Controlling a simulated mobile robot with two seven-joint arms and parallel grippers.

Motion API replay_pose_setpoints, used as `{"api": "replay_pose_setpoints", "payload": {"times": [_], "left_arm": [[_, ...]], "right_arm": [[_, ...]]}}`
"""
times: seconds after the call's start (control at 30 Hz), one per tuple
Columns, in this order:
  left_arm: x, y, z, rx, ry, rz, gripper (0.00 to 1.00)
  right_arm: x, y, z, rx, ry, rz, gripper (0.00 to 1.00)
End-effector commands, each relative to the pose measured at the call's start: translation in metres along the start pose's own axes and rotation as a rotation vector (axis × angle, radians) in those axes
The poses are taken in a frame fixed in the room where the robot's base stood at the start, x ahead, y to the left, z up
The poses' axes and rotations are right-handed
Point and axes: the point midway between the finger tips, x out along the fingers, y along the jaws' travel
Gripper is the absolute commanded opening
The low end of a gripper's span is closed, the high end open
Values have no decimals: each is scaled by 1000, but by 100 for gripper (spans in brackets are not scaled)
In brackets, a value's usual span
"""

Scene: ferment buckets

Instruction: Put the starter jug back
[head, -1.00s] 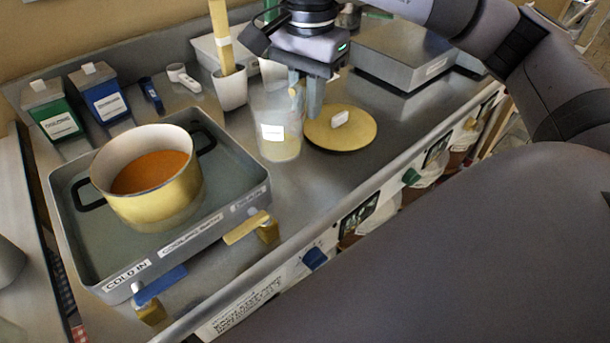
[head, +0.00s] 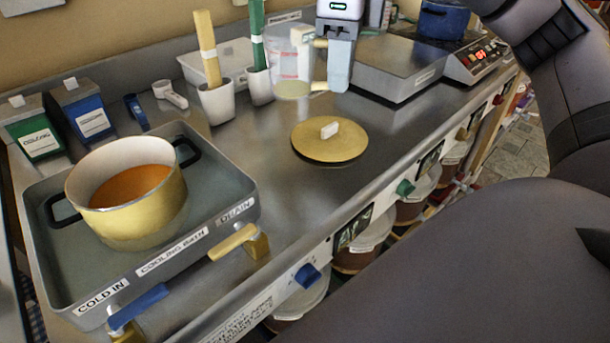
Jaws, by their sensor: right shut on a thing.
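The starter jug (head: 291,67) is a clear, pale container with a white label and a yellowish bottom. It shows at the top middle of the head view, just left of my right gripper (head: 321,64). The right gripper is shut on the jug, with its fingers at the jug's right side. The jug appears to be off the counter, above the area behind the yellow lid; the exact gap below it is hard to tell. The gripper partly hides its right edge. My left gripper is not in view.
A yellow lid (head: 322,147) with a white knob lies on the counter. A pot (head: 160,205) sits in the cooling bath (head: 228,204) at left. White cups (head: 218,103) hold paddles. A grey scale (head: 395,70) and hotplate (head: 478,62) stand right. Counter is bare around the lid.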

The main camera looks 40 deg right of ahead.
Motion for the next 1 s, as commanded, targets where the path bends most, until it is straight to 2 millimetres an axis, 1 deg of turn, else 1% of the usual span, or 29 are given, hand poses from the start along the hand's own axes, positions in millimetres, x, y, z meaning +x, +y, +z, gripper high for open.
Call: {"api": "replay_pose_setpoints", "payload": {"times": [0.03,0.23,0.3,0.5,0.6,0.7,0.87,0.97,1.0], "left_arm": [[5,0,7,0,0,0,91],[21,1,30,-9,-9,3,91],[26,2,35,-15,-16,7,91],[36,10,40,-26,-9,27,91],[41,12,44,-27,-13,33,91],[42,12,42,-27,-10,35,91],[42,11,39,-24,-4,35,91],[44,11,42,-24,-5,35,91],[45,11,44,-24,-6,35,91]], "right_arm": [[13,0,0,3,4,2,0],[60,1,-1,1,5,3,0],[76,1,-1,1,5,3,0],[121,2,-1,0,4,3,0],[138,2,-1,0,4,2,0],[147,2,-1,0,3,0,0],[156,2,-1,1,2,0,0],[166,2,-1,0,3,1,0],[173,2,-2,0,4,1,0]]}}
